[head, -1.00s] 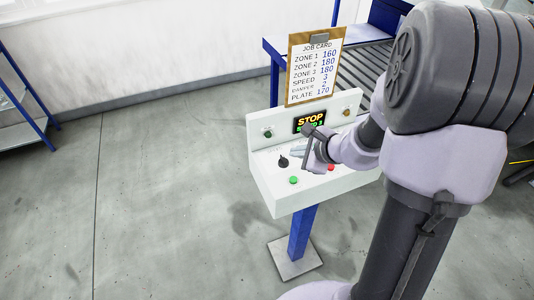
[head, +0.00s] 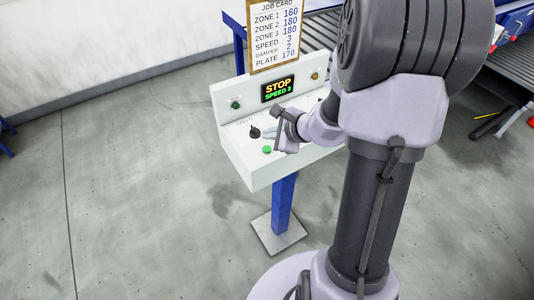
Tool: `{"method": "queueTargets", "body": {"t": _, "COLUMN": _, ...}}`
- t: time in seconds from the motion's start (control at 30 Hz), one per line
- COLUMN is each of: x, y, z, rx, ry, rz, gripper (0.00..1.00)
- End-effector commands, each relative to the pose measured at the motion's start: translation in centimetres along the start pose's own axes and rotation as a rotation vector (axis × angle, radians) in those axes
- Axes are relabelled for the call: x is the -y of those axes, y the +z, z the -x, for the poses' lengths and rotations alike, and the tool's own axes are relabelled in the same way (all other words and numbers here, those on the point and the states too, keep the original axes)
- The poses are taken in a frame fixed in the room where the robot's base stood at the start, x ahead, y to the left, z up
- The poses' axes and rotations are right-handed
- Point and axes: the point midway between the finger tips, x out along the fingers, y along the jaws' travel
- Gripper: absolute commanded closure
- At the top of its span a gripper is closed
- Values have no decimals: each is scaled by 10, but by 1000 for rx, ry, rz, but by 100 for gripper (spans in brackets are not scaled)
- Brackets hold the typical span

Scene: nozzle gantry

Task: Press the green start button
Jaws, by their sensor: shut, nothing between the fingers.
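The green start button (head: 267,150) sits on the sloped top of the white control console (head: 236,158), near its front edge. Another green round piece (head: 236,105) is on the upright panel at the left. My gripper (head: 283,140) is shut and empty, above the console just right of the black knob and slightly above and right of the green button in the picture. A gap to the button cannot be judged from this angle. The display (head: 278,89) reads STOP, SPEED 3. The red button is hidden behind my gripper and arm.
A job card (head: 278,36) on a clipboard stands above the console. A black knob (head: 255,133) is left of my gripper. The console stands on a blue post (head: 284,200). A roller conveyor (head: 315,38) runs behind. Open floor lies to the left.

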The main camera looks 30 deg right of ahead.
Motion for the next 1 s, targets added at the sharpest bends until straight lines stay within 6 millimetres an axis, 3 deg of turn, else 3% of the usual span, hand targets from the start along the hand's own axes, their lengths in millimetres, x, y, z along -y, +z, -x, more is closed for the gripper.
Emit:
{"method": "queueTargets", "body": {"t": 0.03, "x": -7, "y": -7, "z": -10, "rx": 0, "ry": -1, "rz": 0, "gripper": 100}}
{"method": "queueTargets", "body": {"t": 0.2, "x": -14, "y": -14, "z": -19, "rx": 0, "ry": 0, "rz": 0, "gripper": 100}}
{"method": "queueTargets", "body": {"t": 1.0, "x": -13, "y": -13, "z": -18, "rx": 0, "ry": 0, "rz": 0, "gripper": 100}}
